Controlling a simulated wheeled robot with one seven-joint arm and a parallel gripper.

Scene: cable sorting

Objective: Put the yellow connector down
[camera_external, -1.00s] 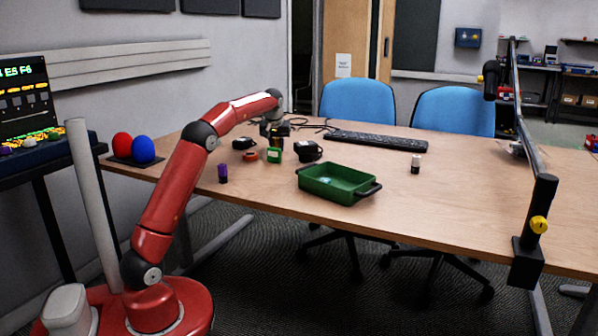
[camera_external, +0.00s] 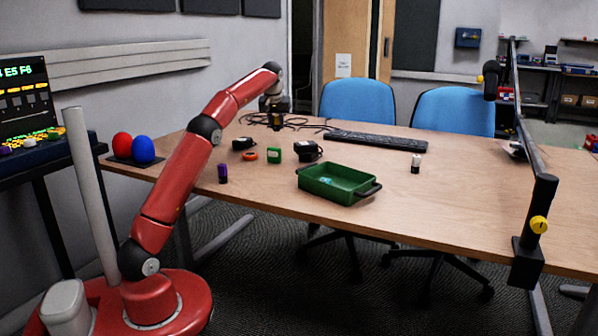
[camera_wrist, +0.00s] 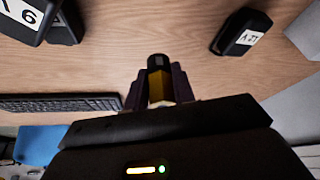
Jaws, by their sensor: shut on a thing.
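The yellow connector (camera_wrist: 156,86) has a black end and sits between the two dark fingers of my gripper (camera_wrist: 158,92) in the wrist view. My gripper is shut on it. The wood tabletop shows beyond the connector. In the external view my gripper (camera_external: 276,117) is at the far left part of the table, near the black cables, with a small yellow bit of the connector (camera_external: 276,121) showing. I cannot tell whether the connector touches the table.
A keyboard (camera_external: 378,140) is to the right, beside a black-and-white cylinder (camera_external: 415,164). The table's right side has free room.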

